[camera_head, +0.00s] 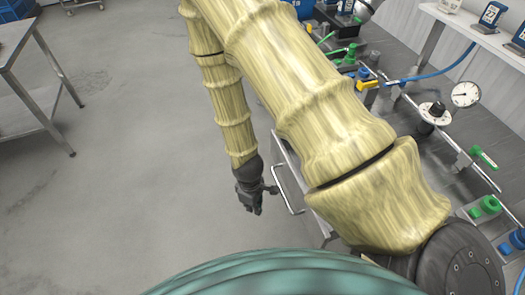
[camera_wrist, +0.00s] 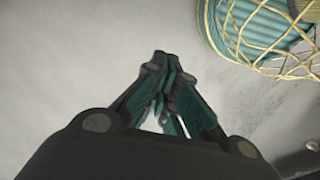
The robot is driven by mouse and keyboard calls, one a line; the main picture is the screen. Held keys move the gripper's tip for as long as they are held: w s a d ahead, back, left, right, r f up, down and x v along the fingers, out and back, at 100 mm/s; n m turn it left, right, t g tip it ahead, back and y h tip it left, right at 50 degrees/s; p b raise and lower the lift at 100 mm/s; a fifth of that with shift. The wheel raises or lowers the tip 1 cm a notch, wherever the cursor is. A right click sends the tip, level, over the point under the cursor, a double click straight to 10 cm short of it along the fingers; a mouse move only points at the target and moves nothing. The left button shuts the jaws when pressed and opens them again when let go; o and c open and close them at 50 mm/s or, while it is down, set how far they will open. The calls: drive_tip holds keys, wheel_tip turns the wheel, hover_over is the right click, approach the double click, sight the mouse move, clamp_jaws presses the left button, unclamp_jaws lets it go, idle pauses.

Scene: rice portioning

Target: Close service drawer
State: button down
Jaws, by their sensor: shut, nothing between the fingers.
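The service drawer shows only in part in the head view, as a pale front edge and a silver bar handle (camera_head: 283,188) that stands out over the floor on the bench's left side. The rest of the drawer is hidden behind my arm, so I cannot tell how far out it is. My gripper (camera_head: 256,208) is shut and empty, pointing down just left of the handle. Part of it looks very close to the bar; I cannot tell whether they touch. In the wrist view my gripper (camera_wrist: 170,65) shows its fingers together over bare grey floor. No handle shows there.
A grey bench (camera_head: 385,50) on the right carries valves, blue hoses and a pressure gauge (camera_head: 465,94). A shelf (camera_head: 480,35) with small number signs runs above it. A metal table (camera_head: 28,98) stands at the far left. The floor between is clear.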

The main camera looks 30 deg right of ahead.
drive_tip(key=w+d+r+n+h+b, duration=0.2)
drive_tip(key=w+d+r+n+b, duration=0.15)
drive_tip(key=w+r, duration=0.5)
drive_tip(key=w+d+r+n+h+b, duration=0.25)
drive_tip(key=w+r+n, duration=0.25)
drive_tip(key=w+r, duration=0.35)
drive_tip(key=s+d+f+p, duration=0.1)
drive_tip(key=d+f, duration=0.6)
drive_tip(key=f, duration=0.2)
drive_tip(key=shift+s+d+f, duration=0.2)
drive_tip(key=shift+s+d, duration=0.1)
drive_tip(key=shift+y, duration=0.25)
